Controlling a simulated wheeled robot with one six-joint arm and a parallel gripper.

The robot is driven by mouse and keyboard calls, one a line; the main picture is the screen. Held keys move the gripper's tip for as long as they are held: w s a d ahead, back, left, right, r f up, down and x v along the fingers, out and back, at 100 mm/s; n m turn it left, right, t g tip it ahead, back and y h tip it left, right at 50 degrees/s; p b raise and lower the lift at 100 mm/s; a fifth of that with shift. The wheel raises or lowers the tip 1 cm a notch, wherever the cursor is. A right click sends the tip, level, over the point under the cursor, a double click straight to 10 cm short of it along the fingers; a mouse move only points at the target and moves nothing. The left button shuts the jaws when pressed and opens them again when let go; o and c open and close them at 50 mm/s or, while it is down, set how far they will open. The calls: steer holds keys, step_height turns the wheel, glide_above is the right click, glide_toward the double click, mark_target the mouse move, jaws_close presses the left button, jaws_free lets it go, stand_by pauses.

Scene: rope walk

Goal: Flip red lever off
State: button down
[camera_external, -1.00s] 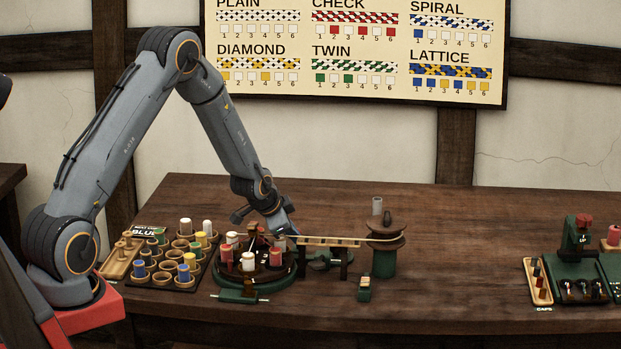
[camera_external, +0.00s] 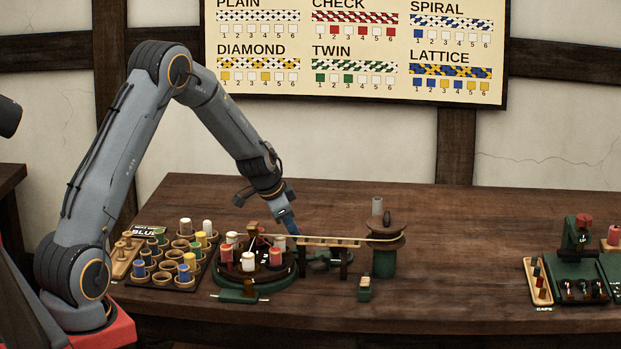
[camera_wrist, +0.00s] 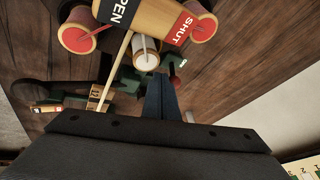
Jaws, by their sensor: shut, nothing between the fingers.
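My gripper (camera_external: 294,233) is shut and empty, its blue fingers pointing down just right of the round green braiding stand (camera_external: 247,289). In the wrist view my closed fingers (camera_wrist: 158,82) point at the stand's bobbins. A plate with a black OPEN end (camera_wrist: 120,11) and a red SHUT end (camera_wrist: 184,27) shows at the top there, near red and white bobbins. I cannot clearly make out a red lever. Whether my fingertips touch anything cannot be told.
A wooden rack (camera_external: 329,241) and a green post (camera_external: 384,263) stand right of my gripper, with a pale rope running over the rack. A tray of coloured bobbins (camera_external: 180,284) lies left. A red-topped green device (camera_external: 582,235) is far right.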

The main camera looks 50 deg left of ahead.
steer(key=shift+w+r, duration=0.25)
steer(key=shift+w+a+r+h, duration=0.2)
steer(key=shift+w+a+h, duration=0.05)
steer(key=shift+a+h, duration=0.05)
steer(key=shift+w+a+r+g+h+b, duration=0.15)
steer(key=shift+w+a+g+h, duration=0.25)
steer(key=shift+g, duration=0.1)
steer(key=shift+w+a+r+g+h+b, duration=0.15)
steer(key=shift+w+a+g+h, duration=0.15)
steer(key=shift+w+a+g, duration=0.15)
steer(key=shift+w+a+b, duration=0.45)
steer(key=shift+b, duration=0.05)
steer(key=shift+r, duration=0.1)
steer(key=shift+w+a+r, duration=0.25)
steer(key=shift+a, duration=0.05)
steer(key=a+p+v, duration=0.1)
steer(key=p+v, duration=0.3)
steer(key=v, duration=0.5)
steer(key=shift+w+r+p, duration=0.25)
steer(key=shift+w+p, duration=0.05)
steer(key=shift+p, duration=0.1)
